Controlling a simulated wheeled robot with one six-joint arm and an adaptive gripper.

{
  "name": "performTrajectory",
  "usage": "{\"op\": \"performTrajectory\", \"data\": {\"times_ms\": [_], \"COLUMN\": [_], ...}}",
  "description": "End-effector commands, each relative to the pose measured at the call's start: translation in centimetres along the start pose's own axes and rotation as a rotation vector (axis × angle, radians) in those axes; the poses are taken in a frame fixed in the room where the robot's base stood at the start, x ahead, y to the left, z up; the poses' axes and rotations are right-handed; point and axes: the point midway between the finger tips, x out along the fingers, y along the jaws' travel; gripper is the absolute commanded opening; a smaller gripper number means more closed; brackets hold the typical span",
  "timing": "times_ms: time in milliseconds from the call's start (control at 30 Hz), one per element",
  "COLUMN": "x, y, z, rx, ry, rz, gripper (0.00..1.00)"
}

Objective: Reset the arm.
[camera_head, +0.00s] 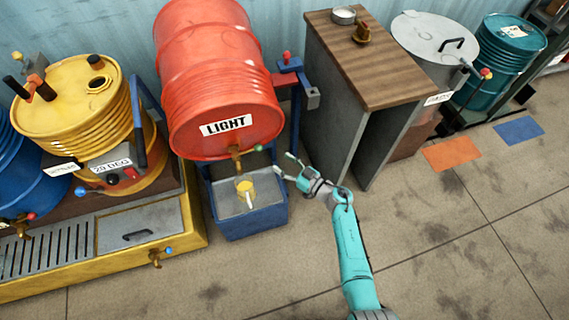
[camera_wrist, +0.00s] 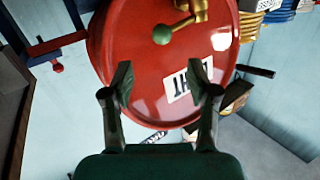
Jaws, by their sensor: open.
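My teal arm reaches up from the bottom of the head view. My gripper (camera_head: 283,164) is open and empty, just to the right of the blue tray under the red drum. In the wrist view my gripper (camera_wrist: 163,80) shows two spread fingers with nothing between them. The red drum (camera_wrist: 140,70) labelled LIGHT lies behind them, and its label (camera_wrist: 188,82) appears upside down. The same red drum (camera_head: 215,60) lies on its side in the head view, with a brass tap (camera_head: 236,158) low on its face.
A wood-topped table (camera_head: 380,65) stands at the right, with a grey lidded drum (camera_head: 435,38) beyond. A yellow drum (camera_head: 70,100) and grated yellow bench (camera_head: 195,215) are left. The floor at lower right is clear.

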Motion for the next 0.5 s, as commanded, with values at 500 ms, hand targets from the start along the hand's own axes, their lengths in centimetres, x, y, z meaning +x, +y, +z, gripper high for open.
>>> {"op": "performTrajectory", "data": {"times_ms": [500], "x": [-1.1], "y": [-0.8], "z": [0.4], "rx": [-0.004], "ry": [0.014], "rz": [0.023], "gripper": [0.59]}}
